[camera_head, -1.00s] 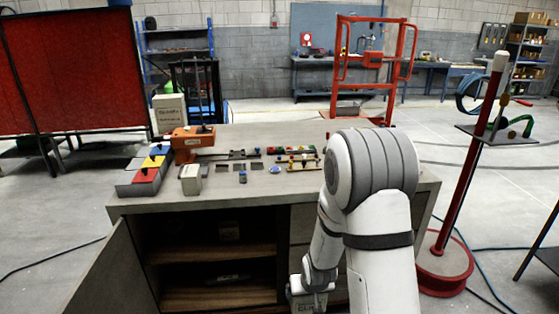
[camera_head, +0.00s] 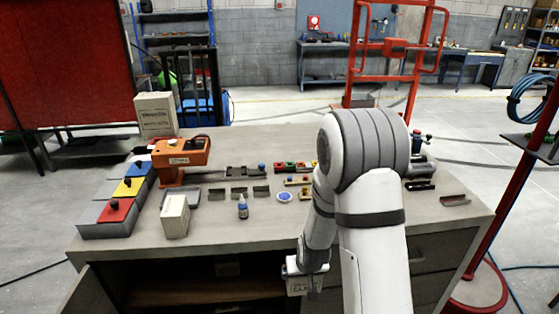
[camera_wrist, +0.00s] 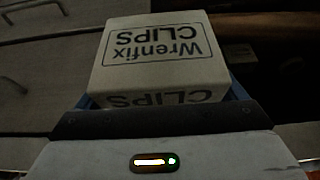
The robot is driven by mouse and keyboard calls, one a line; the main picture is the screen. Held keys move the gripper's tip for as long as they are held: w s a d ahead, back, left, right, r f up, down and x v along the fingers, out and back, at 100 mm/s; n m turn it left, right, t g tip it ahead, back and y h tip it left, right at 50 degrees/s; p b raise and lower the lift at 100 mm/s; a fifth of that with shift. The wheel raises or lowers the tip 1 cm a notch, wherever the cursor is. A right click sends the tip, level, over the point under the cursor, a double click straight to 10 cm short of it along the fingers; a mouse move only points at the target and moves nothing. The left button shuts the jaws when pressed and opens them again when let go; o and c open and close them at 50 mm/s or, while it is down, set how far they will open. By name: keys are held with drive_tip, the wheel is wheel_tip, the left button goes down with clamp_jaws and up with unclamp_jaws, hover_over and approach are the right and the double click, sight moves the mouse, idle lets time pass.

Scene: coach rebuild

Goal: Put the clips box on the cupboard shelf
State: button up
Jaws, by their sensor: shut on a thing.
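The clips box (camera_wrist: 160,60) is a pale carton marked "Wrenfix CLIPS", upside down in the wrist view. My gripper (camera_wrist: 155,100) is shut on it. The open cupboard (camera_head: 215,262) is under the worktop, to the left of my gripper. Its wooden shelf (camera_head: 165,291) shows in part, with a small pale box (camera_head: 228,268) at the back. My arm hides part of the cupboard front.
The cupboard door (camera_head: 88,294) stands open at the left. A red stand (camera_head: 497,235) is at the right.

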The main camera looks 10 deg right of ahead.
drive_tip(key=shift+w+d+r, duration=0.1)
drive_tip(key=shift+d, duration=0.1)
wheel_tip(320, 180, up, 12)
drive_tip(key=p, duration=1.1)
drive_tip(key=shift+p, duration=0.4)
drive_tip(key=w+r, duration=2)
drive_tip(key=r, duration=0.2)
drive_tip(key=shift+a, duration=0.2)
